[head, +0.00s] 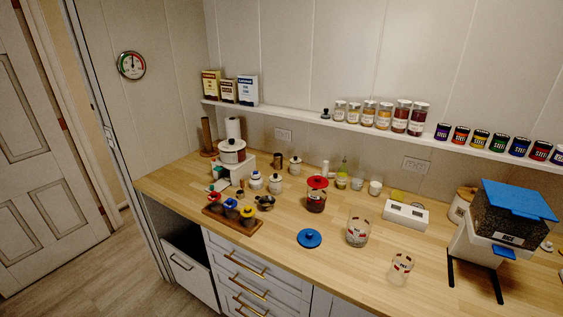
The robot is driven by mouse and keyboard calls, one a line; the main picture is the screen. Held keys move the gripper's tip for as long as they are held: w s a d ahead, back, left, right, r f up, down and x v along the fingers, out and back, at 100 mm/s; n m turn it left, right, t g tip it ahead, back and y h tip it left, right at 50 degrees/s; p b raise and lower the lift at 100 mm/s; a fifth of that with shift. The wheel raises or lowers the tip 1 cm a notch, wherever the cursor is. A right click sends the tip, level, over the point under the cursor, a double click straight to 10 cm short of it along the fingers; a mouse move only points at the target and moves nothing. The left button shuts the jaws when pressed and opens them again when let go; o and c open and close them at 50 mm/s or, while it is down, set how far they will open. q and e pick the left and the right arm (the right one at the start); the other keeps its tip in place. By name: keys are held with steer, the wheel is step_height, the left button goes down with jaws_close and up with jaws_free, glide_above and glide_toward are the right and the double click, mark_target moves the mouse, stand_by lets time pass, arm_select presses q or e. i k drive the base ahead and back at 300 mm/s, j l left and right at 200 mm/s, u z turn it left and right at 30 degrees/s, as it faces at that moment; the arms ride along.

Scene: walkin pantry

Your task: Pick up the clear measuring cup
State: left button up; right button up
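A clear cup (401,268) with red and dark markings stands upright on the wooden counter (270,262), near its front edge at the right of centre. It looks empty, and it is the likeliest measuring cup, but its markings are too small to read. A larger clear container (357,232) with a red and dark label stands behind it to the left, without a lid. I cannot rule out that this one is a measuring cup too. Neither of my grippers is in view.
A blue lid (310,238) lies left of the clear containers. A red-lidded jar (316,194) and a white box-shaped device (405,214) stand behind. A blue-topped dispenser (508,218) stands at right. A shelf (375,128) with jars runs above. The counter around the clear cup is free.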

mark_target(403, 262)
steer(key=z, duration=1.15)
